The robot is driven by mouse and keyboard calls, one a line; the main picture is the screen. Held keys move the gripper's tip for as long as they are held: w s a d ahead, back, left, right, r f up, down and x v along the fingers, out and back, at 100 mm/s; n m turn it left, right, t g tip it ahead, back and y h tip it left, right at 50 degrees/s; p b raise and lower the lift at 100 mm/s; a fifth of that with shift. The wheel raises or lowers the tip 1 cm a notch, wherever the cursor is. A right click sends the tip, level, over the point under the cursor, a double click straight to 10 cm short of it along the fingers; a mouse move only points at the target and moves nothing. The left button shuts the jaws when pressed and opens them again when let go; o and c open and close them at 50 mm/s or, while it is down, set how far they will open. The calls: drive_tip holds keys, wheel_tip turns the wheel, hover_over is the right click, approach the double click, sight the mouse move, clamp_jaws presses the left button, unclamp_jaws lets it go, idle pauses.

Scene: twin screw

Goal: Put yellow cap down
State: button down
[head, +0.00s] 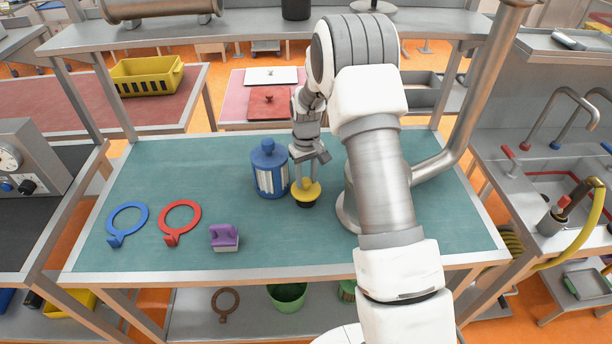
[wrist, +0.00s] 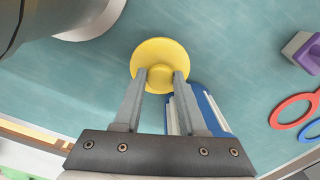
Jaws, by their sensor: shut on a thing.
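The yellow cap (head: 307,191) is a round disc with a knob on top. My gripper (head: 305,180) points down and is shut on the cap's knob. In the wrist view the cap (wrist: 158,50) faces the camera, with its knob between the two fingertips (wrist: 163,78). A dark patch shows just under the cap in the head view; I cannot tell whether the cap touches the table. A blue and white jar (head: 270,178) with a blue lid stands close to the left of the cap. The jar (wrist: 207,108) is partly hidden by a finger in the wrist view.
The green table top (head: 200,170) is clear at the front middle. A blue ring (head: 142,210), a red ring (head: 195,210) and a purple and grey block (head: 224,238) lie at the left front. My arm covers the right side. A metal post (head: 478,95) stands at the right.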

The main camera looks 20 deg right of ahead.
drive_tip(key=shift+c, duration=2.4)
unclamp_jaws()
drive_tip(key=shift+f, duration=0.1)
